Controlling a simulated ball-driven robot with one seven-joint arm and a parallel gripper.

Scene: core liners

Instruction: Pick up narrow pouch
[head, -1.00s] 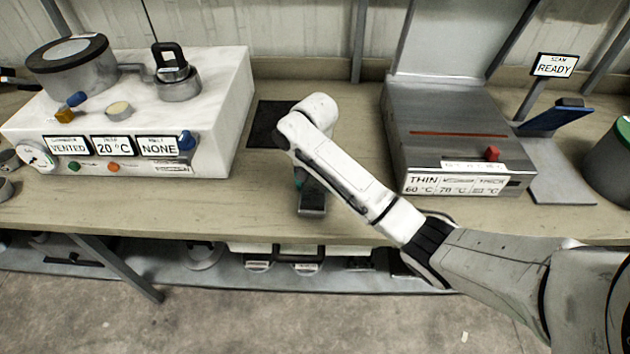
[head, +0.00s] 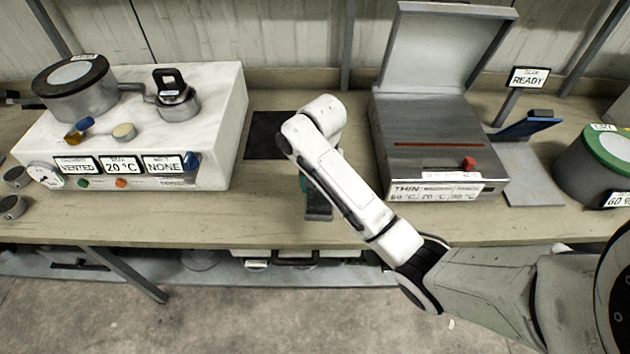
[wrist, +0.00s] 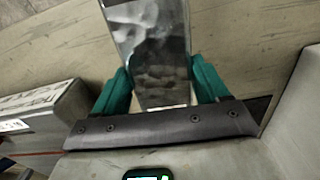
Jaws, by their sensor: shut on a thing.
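The narrow pouch (wrist: 152,45) is a long, clear, shiny packet with greyish lumps inside. In the wrist view it lies between the two green fingers of my gripper (wrist: 160,85), which are shut on its sides. In the head view my gripper (head: 306,186) is mostly hidden behind my white forearm, over the front part of the bench. The grey end of the pouch (head: 318,213) shows just below it, near the bench's front edge. I cannot tell whether the pouch touches the bench.
A metal sealer (head: 440,150) with raised lid stands right of my arm, and a white vacuum unit (head: 215,110) stands left. A dark mat (head: 265,135) lies behind. A blue device on a stand (head: 527,125) and a green-lidded pot (head: 595,170) are at the right.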

